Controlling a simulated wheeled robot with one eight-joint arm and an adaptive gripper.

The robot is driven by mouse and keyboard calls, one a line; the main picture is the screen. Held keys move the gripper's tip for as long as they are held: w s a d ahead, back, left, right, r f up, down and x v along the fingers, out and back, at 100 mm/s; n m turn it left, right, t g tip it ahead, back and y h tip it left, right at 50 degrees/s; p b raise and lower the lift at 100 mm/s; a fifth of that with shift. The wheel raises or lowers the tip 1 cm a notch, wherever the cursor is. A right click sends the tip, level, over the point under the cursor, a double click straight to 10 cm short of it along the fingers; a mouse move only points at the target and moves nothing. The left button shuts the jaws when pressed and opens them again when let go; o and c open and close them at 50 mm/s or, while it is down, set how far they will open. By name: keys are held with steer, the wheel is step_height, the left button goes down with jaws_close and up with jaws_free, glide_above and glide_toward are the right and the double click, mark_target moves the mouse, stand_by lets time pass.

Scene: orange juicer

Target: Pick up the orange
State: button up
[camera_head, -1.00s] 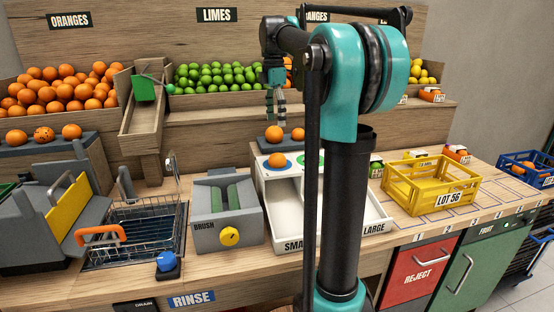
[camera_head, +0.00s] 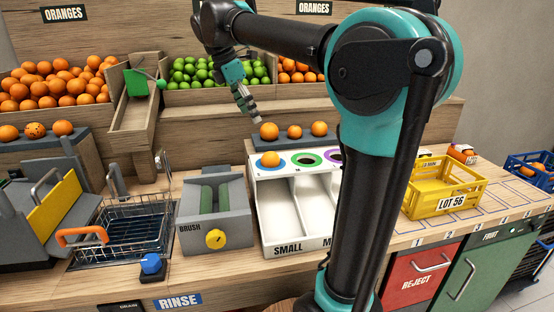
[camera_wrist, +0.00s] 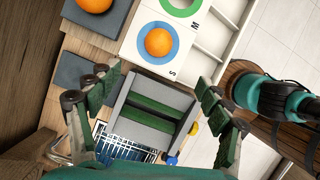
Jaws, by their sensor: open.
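One orange (camera_head: 270,159) sits in the blue ring of the white sorting unit. The same orange (camera_wrist: 159,42) shows in the wrist view, ahead of and between my fingers. Three more oranges (camera_head: 294,132) sit in a row on a grey ledge behind the unit. One orange on a grey slab (camera_wrist: 94,3) is cut off by the top edge of the wrist view. My gripper (camera_head: 255,117) hangs above the ledge's left end, fingers pointing down. In the wrist view, my gripper (camera_wrist: 157,87) is open and empty, its green pads wide apart. I cannot tell which orange is meant.
The grey brush unit (camera_head: 216,213) stands left of the sorting unit (camera_head: 287,206), with a wire rinse basket (camera_head: 128,225) beyond it. Bins of oranges (camera_head: 55,88) and limes (camera_head: 210,72) line the back. A yellow crate (camera_head: 443,187) stands at right. My arm hides part of the counter.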

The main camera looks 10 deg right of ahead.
mark_target(268, 153)
steer(key=x, duration=1.7)
steer(key=shift+w, duration=0.1)
steer(key=c, duration=1.4)
steer(key=shift+c, duration=0.2)
